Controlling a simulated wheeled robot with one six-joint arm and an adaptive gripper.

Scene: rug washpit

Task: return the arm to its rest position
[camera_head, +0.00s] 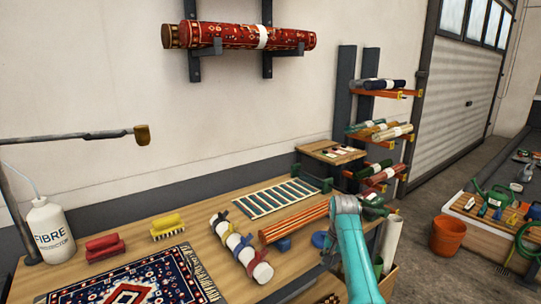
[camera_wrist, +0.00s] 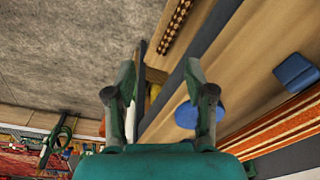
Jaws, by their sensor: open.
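My gripper (camera_wrist: 160,70) is open, its two dark green fingers spread apart with nothing held between them in the wrist view. It is over the front edge of the wooden table (camera_head: 190,257), with the floor beyond. My teal arm (camera_head: 355,255) rises from the bottom of the head view, in front of the table's right end. I cannot clearly make out the fingers in the head view. A blue disc (camera_wrist: 183,115) lies on the table, partly behind the right finger in the wrist view.
An orange striped roll (camera_head: 292,224), a blue block (camera_head: 283,244) and a tied white roll (camera_head: 240,246) lie on the table. A patterned rug (camera_head: 135,285) and a white bottle (camera_head: 50,230) are at left. A rolled-rug rack (camera_head: 346,95) stands behind. An orange bucket (camera_head: 447,235) is on the floor.

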